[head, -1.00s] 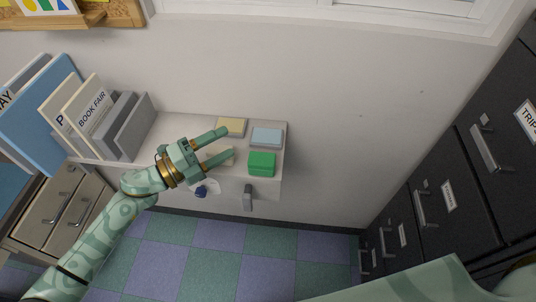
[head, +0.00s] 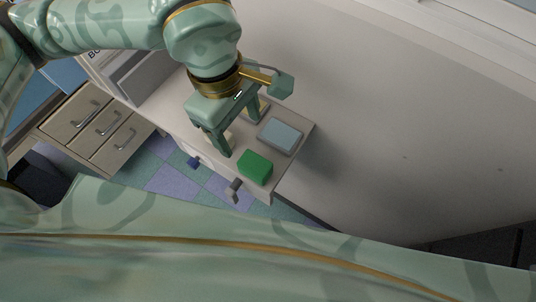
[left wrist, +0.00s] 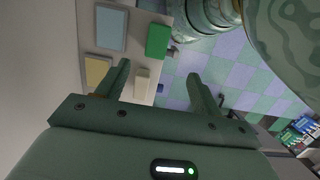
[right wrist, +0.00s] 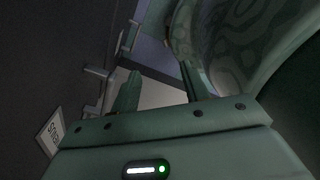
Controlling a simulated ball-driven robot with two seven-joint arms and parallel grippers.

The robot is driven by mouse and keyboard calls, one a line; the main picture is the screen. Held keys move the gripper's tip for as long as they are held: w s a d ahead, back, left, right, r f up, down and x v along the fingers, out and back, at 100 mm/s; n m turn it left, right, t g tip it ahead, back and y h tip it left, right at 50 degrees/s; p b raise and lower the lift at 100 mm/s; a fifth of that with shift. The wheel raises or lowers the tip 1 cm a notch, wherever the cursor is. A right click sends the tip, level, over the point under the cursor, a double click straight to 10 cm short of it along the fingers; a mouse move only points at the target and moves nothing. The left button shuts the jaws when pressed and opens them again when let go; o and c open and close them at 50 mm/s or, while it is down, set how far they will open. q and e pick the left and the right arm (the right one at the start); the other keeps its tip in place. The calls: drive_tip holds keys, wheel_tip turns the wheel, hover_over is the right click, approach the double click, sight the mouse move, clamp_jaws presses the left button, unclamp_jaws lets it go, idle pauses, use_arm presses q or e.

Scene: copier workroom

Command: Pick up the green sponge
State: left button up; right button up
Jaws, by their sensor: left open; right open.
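The green sponge (head: 255,167) lies on a narrow pale shelf (head: 284,168), near its front outer corner. It also shows in the left wrist view (left wrist: 158,41), above and beyond the fingertips. My left gripper (head: 240,137) is open and empty over the shelf, beside the sponge and apart from it. In the left wrist view my left gripper (left wrist: 158,72) has its fingers spread with a cream block (left wrist: 141,85) between or below them. My right gripper (right wrist: 160,70) is open and empty, near dark drawer fronts; it does not show clearly in the head view.
A yellow block (left wrist: 96,70) lies farther along the shelf. A grey hook (head: 234,187) and a blue one (head: 194,162) stick out at the shelf's front. Beige drawers (head: 101,124) stand at left.

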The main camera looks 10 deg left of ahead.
use_arm(q)
approach(254, 162)
drive_tip(key=shift+s+f, duration=0.35)
drive_tip(key=shift+s, duration=0.15)
drive_tip(key=f, duration=0.3)
drive_tip(key=f+b, duration=0.1)
drive_tip(key=shift+d+f, duration=0.15)
drive_tip(key=shift+d, duration=0.25)
drive_tip(key=shift+d+f, duration=0.1)
drive_tip(key=shift+f, duration=0.55)
drive_tip(key=f, duration=0.4)
drive_tip(key=shift+w+d+f+b, duration=0.2)
drive_tip(key=shift+d+b, duration=0.1)
drive_tip(key=c, duration=1)
use_arm(e)
drive_tip(key=shift+s+a+f, duration=0.55)
drive_tip(key=shift+s+f, duration=0.05)
drive_tip(key=shift+f, duration=0.25)
